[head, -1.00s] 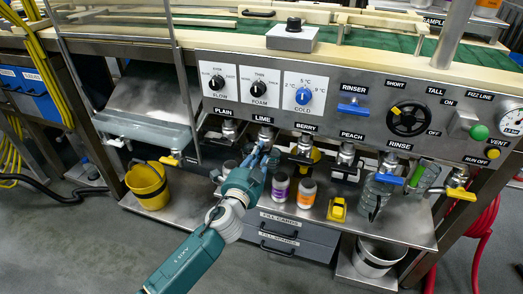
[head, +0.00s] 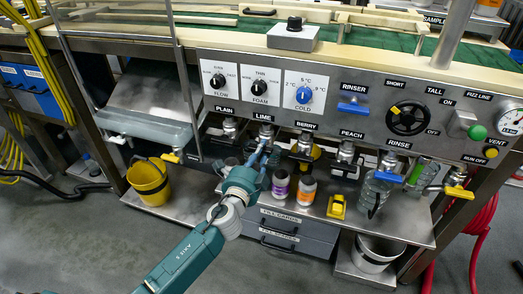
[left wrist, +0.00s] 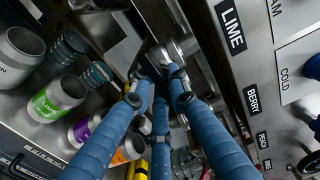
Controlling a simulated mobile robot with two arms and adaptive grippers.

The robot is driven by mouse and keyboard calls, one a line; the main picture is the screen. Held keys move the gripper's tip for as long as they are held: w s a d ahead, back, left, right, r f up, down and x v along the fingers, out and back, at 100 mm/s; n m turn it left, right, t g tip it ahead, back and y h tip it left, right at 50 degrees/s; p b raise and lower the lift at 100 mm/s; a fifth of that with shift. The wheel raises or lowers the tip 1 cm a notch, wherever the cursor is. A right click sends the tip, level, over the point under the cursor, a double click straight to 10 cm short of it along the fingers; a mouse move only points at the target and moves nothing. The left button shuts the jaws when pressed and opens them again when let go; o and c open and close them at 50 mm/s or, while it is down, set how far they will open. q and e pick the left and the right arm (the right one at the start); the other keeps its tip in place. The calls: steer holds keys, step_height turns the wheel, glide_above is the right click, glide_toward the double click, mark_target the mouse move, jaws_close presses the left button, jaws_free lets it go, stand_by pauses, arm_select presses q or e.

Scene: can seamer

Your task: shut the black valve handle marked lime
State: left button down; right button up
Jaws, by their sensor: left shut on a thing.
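The LIME label (head: 264,118) sits on the steel panel above a silver tap (head: 265,130), second from the left in the row; the label also shows in the left wrist view (left wrist: 231,27). My left gripper (head: 264,150) reaches up to this tap from below. In the left wrist view its blue fingers (left wrist: 163,84) close together right at the silver tap fitting (left wrist: 172,52). They are shut on the lime valve handle, which they mostly hide, so its exact angle cannot be told. My right gripper is not in view.
The berry tap (head: 303,144) is close on the right and the plain tap (head: 230,128) on the left. A yellow bucket (head: 150,182) stands left.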

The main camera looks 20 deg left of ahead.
arm_select(q)
steer(key=c, duration=1.6)
jaws_free()
steer(key=shift+c, duration=0.2)
steer(key=shift+s, duration=0.15)
steer(key=s, duration=1.1)
steer(key=shift+s+a, duration=0.2)
steer(key=shift+s, duration=0.2)
